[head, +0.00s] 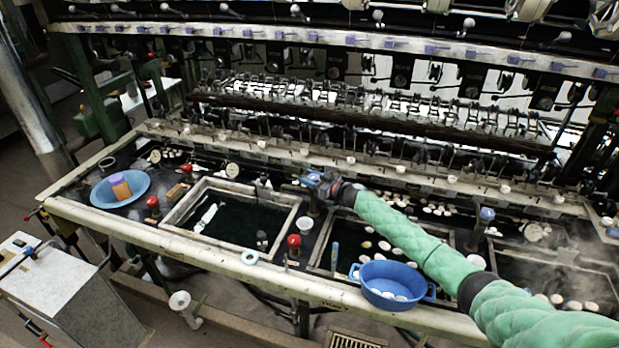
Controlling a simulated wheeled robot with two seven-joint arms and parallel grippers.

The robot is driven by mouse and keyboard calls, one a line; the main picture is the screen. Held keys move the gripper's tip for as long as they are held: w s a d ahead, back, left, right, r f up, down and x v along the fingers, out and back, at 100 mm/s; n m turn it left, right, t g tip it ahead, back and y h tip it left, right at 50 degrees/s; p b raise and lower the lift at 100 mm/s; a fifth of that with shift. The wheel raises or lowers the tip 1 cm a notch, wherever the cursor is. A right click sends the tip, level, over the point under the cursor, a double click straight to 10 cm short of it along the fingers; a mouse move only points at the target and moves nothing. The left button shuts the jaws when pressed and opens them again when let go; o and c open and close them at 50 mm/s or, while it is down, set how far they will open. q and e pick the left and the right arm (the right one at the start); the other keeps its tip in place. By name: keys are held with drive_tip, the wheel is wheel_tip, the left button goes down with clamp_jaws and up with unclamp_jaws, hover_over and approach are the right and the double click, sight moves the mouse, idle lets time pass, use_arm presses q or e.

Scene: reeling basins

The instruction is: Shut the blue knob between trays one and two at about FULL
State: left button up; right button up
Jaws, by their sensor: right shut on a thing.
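The blue knob (310,179) sits on top of a dark post between the left framed tray (283,229) and the middle tray (318,256), toward their back edge. My right gripper (322,184) reaches it from the right and is shut on it; the fingers hide part of the knob. My green-sleeved right arm crosses over the middle tray. Any marking for the knob's setting is too small to read. My left gripper is not in view.
A second blue knob (487,214) stands farther right. Red knobs (294,241) and (153,203) stand along the front. A blue bowl (385,284) of cocoons sits on the front edge; a blue plate (119,192) lies at left. Reeling machinery fills the back.

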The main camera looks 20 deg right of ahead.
drive_tip(key=shift+r, duration=0.1)
drive_tip(key=o, duration=1)
drive_tip(key=shift+c, duration=0.2)
drive_tip(key=shift+d, duration=0.1)
drive_tip(key=shift+s+d+f+b, duration=0.25)
drive_tip(key=shift+s+d+b, duration=0.1)
drive_tip(key=shift+s+b, duration=0.05)
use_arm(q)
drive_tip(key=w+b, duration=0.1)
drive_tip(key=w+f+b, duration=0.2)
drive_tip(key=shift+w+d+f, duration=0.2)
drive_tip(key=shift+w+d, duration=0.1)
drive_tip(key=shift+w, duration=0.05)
use_arm(e)
drive_tip(key=v, duration=0.6)
drive_tip(key=shift+s+d+r, duration=0.15)
drive_tip(key=shift+s+r, duration=0.05)
drive_tip(key=shift+s, duration=0.05)
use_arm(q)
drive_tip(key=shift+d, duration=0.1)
